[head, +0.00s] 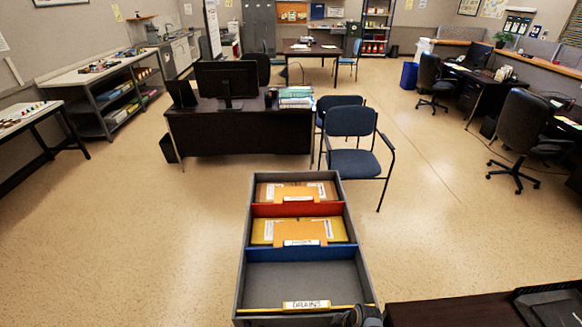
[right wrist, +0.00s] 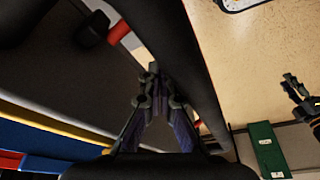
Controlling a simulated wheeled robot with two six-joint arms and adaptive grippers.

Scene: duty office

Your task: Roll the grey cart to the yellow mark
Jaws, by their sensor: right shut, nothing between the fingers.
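The grey cart (head: 240,262) stands in front of me at the bottom middle of the head view. Red and blue dividers split its top into three bays. The two farther bays hold orange and yellow folders, and the nearest bay is empty behind a yellow edge with a label reading DRAINS. My right gripper (head: 360,316) is at the cart's near right corner, partly cut off. In the right wrist view its fingers (right wrist: 155,92) are together and empty, next to a dark bar. A dark jointed shape at that view's right edge may be my left gripper. No yellow floor mark shows.
Two blue chairs (head: 352,160) and a dark desk (head: 240,133) with a monitor stand just beyond the cart. A dark table (head: 450,313) with a black tray is close at the right. Open floor (head: 130,230) lies to the left, and more lies to the right beyond the chairs.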

